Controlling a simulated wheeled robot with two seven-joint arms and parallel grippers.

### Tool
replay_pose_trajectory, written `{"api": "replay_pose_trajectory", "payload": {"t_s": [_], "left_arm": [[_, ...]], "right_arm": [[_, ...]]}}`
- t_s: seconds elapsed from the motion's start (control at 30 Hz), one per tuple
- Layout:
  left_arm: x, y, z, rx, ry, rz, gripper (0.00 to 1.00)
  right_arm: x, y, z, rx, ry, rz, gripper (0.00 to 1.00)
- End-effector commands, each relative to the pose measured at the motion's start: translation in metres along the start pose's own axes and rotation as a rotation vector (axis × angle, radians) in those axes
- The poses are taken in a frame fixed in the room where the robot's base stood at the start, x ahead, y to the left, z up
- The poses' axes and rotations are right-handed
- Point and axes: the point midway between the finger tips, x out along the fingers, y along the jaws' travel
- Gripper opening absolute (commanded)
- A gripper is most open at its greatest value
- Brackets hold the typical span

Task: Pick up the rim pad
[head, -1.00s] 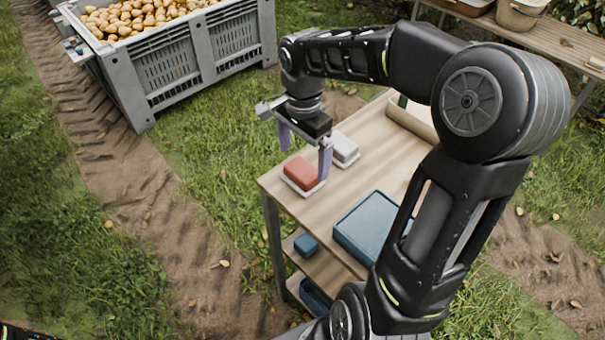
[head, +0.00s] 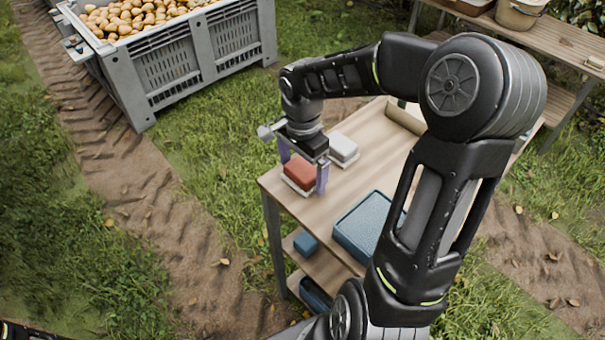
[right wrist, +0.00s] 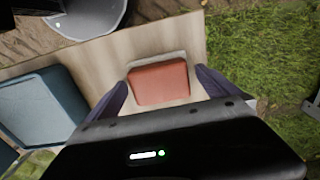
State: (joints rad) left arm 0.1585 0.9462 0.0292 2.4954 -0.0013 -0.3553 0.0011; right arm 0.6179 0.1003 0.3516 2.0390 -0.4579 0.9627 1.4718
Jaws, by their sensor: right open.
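A red pad (head: 299,172) sits on a pale base on the wooden cart top, near its left corner; it also shows in the right wrist view (right wrist: 158,84). A white pad (head: 342,147) on a similar base lies just behind it. No label shows which is the rim pad. My right gripper (head: 304,176) is open, pointing down, with one purple finger on either side of the red pad. In the right wrist view the red pad appears between the fingers, with gaps at both sides. My left gripper is not in view.
A blue case (head: 366,226) lies on the cart top (head: 330,205) nearer me. A smaller blue block (head: 306,243) is on the shelf below. A bench (head: 560,50) with a bucket is at upper right.

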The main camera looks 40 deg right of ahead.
Motion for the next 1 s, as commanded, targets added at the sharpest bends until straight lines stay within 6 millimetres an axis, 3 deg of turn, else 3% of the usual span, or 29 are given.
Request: {"api": "replay_pose_trajectory", "payload": {"t_s": [0.17,0.87,1.0], "left_arm": [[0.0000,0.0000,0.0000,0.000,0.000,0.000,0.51],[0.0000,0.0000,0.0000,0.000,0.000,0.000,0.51],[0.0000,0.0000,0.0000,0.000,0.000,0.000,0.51]], "right_arm": [[-0.0002,0.0000,-0.0001,0.000,0.000,0.000,0.98],[-0.0002,0.0000,-0.0001,0.000,0.000,0.000,0.42],[-0.0003,0.0000,-0.0001,0.000,0.000,0.000,0.40]]}}
